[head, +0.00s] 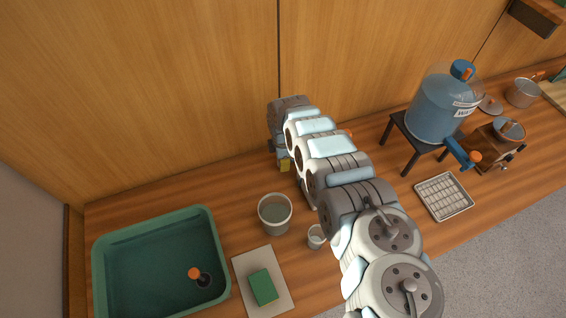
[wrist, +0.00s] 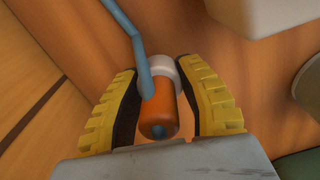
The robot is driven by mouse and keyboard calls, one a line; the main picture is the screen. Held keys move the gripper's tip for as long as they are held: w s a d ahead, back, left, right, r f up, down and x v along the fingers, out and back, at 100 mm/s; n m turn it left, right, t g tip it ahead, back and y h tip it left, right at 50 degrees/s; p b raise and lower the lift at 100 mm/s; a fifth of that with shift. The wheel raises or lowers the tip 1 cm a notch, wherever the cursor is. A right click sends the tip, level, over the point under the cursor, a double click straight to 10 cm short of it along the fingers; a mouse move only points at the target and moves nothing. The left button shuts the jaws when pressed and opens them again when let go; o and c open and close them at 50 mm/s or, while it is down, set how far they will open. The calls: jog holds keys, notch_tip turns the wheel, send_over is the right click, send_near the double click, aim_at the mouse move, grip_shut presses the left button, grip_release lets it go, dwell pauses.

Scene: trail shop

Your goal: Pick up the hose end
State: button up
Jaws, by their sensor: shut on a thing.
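The hose end (wrist: 160,112) is an orange cylinder with a white collar and a dark opening facing the camera in the wrist view. My gripper (wrist: 165,105) has its two yellow ribbed fingers on either side of it and is shut on it. A thin blue tube (wrist: 135,45) runs down from the top of the wrist view in front of the orange part; I cannot tell where it joins. In the head view only a yellow bit of my gripper (head: 285,164) shows near the back wall; my arm hides the hose end there.
A green basin (head: 160,215) with an orange-topped item stands at the left. A clear cup (head: 275,230), a smaller cup (head: 316,238) and a green sponge (head: 263,287) on a pale board are in front. A blue water jug (head: 440,112) on a stand and a wire-rack tray (head: 443,197) are right.

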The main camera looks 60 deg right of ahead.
jog(key=shift+r, duration=4.15)
